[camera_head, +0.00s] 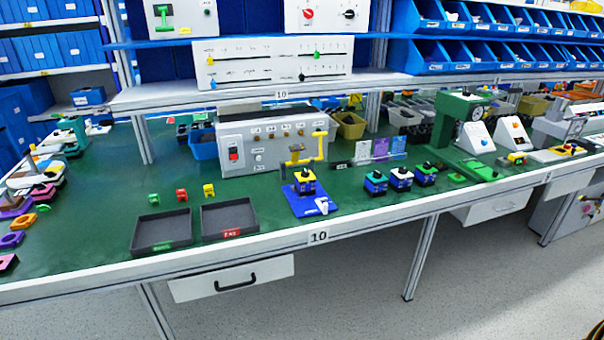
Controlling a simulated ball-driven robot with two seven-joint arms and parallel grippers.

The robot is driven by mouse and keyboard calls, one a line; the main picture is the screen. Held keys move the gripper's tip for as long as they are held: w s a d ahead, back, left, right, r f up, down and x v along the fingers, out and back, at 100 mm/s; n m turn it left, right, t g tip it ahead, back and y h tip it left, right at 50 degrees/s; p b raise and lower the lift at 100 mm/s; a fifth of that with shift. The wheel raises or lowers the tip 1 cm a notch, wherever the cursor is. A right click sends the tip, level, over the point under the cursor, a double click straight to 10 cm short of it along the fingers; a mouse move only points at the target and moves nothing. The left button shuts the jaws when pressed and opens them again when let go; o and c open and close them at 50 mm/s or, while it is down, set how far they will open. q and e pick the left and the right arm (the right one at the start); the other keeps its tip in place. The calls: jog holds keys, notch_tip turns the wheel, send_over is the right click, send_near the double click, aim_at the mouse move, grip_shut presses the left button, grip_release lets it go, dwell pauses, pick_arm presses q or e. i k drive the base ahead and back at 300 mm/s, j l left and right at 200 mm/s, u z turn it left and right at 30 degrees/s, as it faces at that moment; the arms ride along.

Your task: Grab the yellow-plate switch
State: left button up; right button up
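A switch with a yellow plate and a black knob (305,175) stands upright on a blue base plate (309,205), near the front edge of the green table. To its right stand similar switches: one with a teal plate (375,178), one with a white plate (401,176) and one with a green plate (425,170).
Two dark trays (163,246) (229,232) lie left of the blue base. Small green, red and yellow blocks (182,195) stand behind them. A grey control box (262,143) with a yellow bent bar (319,148) stands behind the switch. Bare green table (350,202) lies right of the base.

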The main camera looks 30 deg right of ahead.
aim_at(304, 186)
jog(key=z, duration=1)
jog(key=i+j+z, duration=0.1)
